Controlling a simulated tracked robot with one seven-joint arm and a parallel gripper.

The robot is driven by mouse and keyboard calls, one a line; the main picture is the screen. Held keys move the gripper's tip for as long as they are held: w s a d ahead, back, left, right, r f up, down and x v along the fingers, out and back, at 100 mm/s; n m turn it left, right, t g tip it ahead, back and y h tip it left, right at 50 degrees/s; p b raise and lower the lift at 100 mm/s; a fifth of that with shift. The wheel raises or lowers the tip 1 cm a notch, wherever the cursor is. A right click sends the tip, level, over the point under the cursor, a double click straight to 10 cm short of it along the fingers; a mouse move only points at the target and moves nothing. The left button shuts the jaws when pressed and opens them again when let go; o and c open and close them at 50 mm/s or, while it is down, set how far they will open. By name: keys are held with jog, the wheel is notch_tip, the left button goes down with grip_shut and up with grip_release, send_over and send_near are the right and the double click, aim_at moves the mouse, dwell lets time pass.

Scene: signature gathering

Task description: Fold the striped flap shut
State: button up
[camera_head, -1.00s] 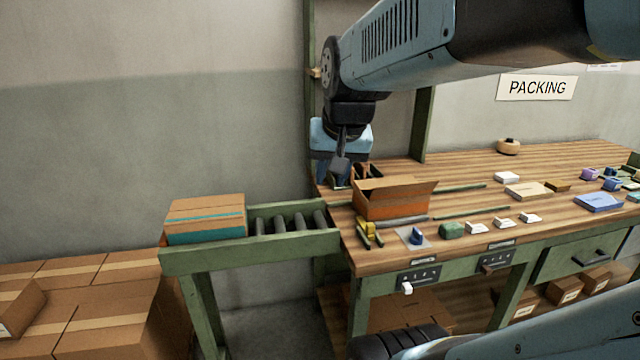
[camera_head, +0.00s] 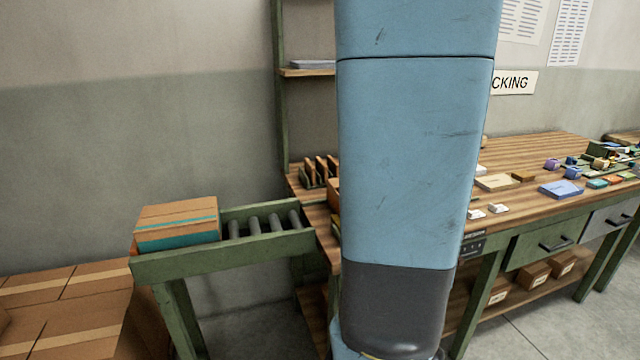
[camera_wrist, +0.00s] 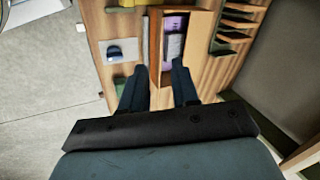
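The open cardboard box (camera_wrist: 197,48) lies beyond my fingertips in the wrist view. A purple item (camera_wrist: 172,23) and a grey item (camera_wrist: 174,47) show inside it. A narrow cardboard flap (camera_wrist: 154,42) stands along the box's left side, seen nearly edge-on. I cannot make out stripes on any flap. My gripper (camera_wrist: 159,66) is open, with its fingers apart and nothing visible between them. The fingertips are close to the box's near end; I cannot tell whether they touch it. In the head view, my arm hides the gripper and nearly all of the box (camera_head: 333,195).
A taped box (camera_head: 178,225) sits on the roller conveyor (camera_head: 275,241) at the left. A rack of upright cardboard pieces (camera_head: 318,170) stands behind the box, and shows in the wrist view (camera_wrist: 236,22). Small items lie on the bench's right half.

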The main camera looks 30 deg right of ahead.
jog(key=d+f+m, duration=0.1)
jog(key=d+m, duration=0.2)
jog(key=d, duration=0.3)
jog(key=x, duration=1.3)
jog(key=shift+s+f, duration=0.15)
jog(key=shift+f, duration=0.2)
jog(key=shift+c, duration=0.3)
grip_shut()
